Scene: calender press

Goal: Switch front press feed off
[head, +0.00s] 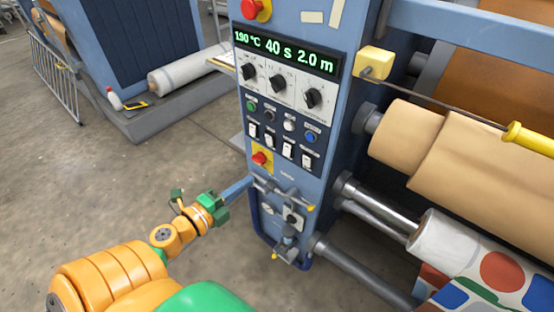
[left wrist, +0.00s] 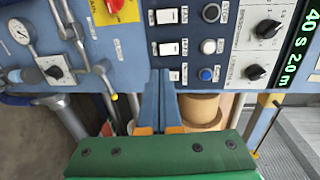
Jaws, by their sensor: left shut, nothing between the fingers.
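The press control panel (head: 285,110) faces me in the head view. A row of several white rocker switches (head: 270,141) runs below the round buttons; their labels are too small to read, so I cannot tell which is the press feed. In the left wrist view white rockers (left wrist: 169,47) show sideways, one partly beside the fingertips. My left gripper (head: 249,181) has its blue fingers shut and empty, pointing at the panel's lower left, below the rocker row. It also shows in the left wrist view (left wrist: 161,75). Whether it touches the panel cannot be told. My right gripper is not in view.
Pipes and a valve (head: 292,217) with a gauge (left wrist: 19,31) lie below. Dials (head: 281,83) and a green display (head: 285,52) are above.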

